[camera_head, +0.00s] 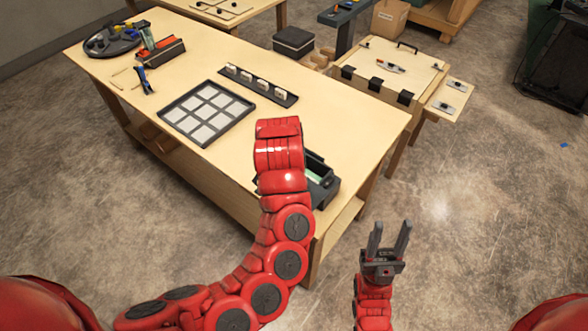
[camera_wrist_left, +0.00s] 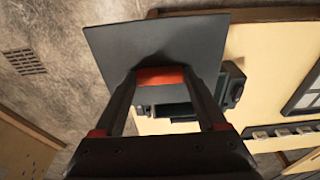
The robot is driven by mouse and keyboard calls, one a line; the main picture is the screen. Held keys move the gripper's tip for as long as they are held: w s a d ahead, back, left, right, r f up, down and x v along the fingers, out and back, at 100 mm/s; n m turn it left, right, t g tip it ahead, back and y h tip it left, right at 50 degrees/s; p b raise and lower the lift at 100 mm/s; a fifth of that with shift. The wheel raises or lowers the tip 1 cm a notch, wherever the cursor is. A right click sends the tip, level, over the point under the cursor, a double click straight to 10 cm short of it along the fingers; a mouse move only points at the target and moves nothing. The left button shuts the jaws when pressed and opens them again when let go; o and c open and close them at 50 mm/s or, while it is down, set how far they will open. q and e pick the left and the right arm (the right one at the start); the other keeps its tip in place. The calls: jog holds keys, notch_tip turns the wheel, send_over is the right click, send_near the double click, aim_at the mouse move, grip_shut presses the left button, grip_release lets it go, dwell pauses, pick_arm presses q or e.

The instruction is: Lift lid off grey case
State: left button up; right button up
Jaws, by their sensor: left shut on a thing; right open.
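The grey case (camera_head: 328,190) sits at the near right corner of the wooden table, with its top open and a pale green thing showing inside. It is partly hidden by my left arm. In the left wrist view my left gripper (camera_wrist_left: 161,78) is shut on the dark grey lid (camera_wrist_left: 150,42), a flat panel with a red strip between the fingers. The lid covers part of the case (camera_wrist_left: 234,85) from that camera and appears apart from it. My right gripper (camera_head: 388,240) is open and empty, off the table's near right side.
On the table (camera_head: 215,165) are a tray of light squares (camera_head: 209,113), a black strip with several small blocks (camera_head: 258,86), and tools at the far left. A wooden box with black latches (camera_head: 388,68) stands beyond. Bare floor lies to the right.

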pick_arm(q)
jog(key=s, duration=0.3)
jog(key=shift+a+r+p, duration=0.15)
jog(key=shift+a+p, duration=0.2)
jog(key=shift+s+a+r, duration=0.1)
jog(key=shift+s+r, duration=0.05)
jog(key=shift+s, duration=0.15)
notch_tip(320, 180, up, 4)
jog(key=p, duration=0.5)
